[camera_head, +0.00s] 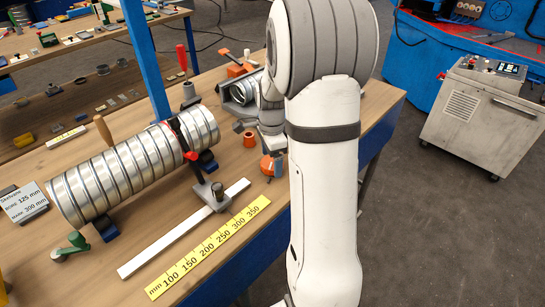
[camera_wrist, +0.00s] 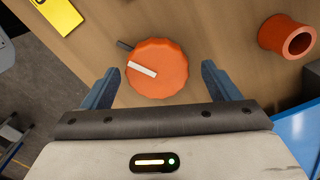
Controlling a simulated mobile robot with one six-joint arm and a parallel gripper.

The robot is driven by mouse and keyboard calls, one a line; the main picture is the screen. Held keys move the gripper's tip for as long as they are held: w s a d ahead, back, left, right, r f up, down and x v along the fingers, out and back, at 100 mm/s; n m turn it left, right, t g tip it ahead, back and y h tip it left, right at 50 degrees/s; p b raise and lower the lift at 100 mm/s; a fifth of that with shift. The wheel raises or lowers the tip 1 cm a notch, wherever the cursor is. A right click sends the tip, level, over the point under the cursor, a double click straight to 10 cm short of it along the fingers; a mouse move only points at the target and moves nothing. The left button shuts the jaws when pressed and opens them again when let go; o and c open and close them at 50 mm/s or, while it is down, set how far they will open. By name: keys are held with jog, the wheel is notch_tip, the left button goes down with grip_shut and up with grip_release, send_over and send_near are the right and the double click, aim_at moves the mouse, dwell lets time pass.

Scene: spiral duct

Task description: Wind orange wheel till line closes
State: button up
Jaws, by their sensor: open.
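The orange wheel (camera_wrist: 165,82) is a ribbed round knob with a white line on its top face, slanting toward the upper left. A dark stub sticks out at the wheel's upper left edge, not lined up with the white line. My gripper (camera_wrist: 160,68) is open, one blue-grey finger on each side of the wheel, with a gap visible on both sides. In the head view the orange wheel (camera_head: 267,166) shows partly beside my arm, near the bench edge. The silver ribbed duct (camera_head: 120,172) lies on the bench with a dark and red clamp around its right part.
An orange-red hollow bushing (camera_wrist: 288,37) stands to the right of the wheel; it also shows in the head view (camera_head: 250,139). A yellow scale (camera_head: 210,247) and a white strip (camera_head: 160,243) lie along the bench front. A grey cart (camera_head: 475,115) stands on the floor at right.

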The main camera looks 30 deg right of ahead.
aim_at(271, 161)
notch_tip(271, 161, up, 8)
jog(key=shift+f, duration=0.25)
dwell(0.5)
jog(key=s+a+r+n+t, duration=0.1)
jog(key=s+a+n, duration=0.5)
jog(key=s+n, duration=0.3)
jog(key=s+a+r+n+t, duration=0.1)
jog(key=s+a+r+n, duration=0.1)
jog(key=s+a+n, duration=0.5)
jog(key=s+n, duration=0.3)
jog(key=shift+s+a+r+t, duration=0.25)
jog(key=shift+s+t, duration=0.1)
jog(key=shift+t, duration=0.05)
